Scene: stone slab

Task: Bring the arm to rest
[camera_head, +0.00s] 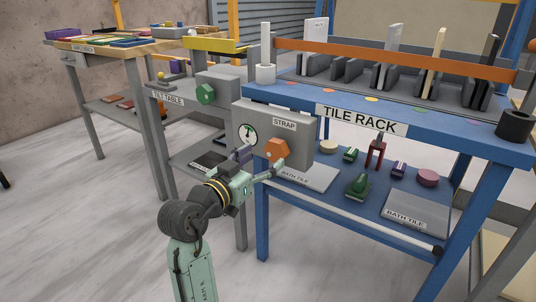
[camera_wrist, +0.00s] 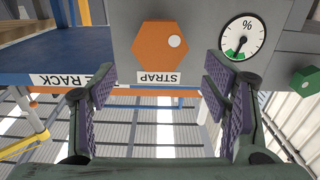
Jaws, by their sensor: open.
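My gripper (camera_head: 256,163) is in front of the grey strap box at the left end of the blue tile rack. In the wrist view my gripper (camera_wrist: 162,115) has its two padded fingers spread wide apart, with nothing between them. The orange hexagonal knob (camera_head: 277,149) on the grey strap box (camera_head: 301,129) is close to the fingers. In the wrist view the orange knob (camera_wrist: 161,48) appears beyond and above the gap, and the picture is upside down. I cannot tell whether a finger touches the knob.
The blue tile rack (camera_head: 440,139) holds upright tiles on top and tools and bath tiles on its lower shelf. A tilt table with a green knob (camera_head: 206,94) stands to the left. A round gauge (camera_head: 247,134) is on the strap box. The floor (camera_head: 80,230) at left is clear.

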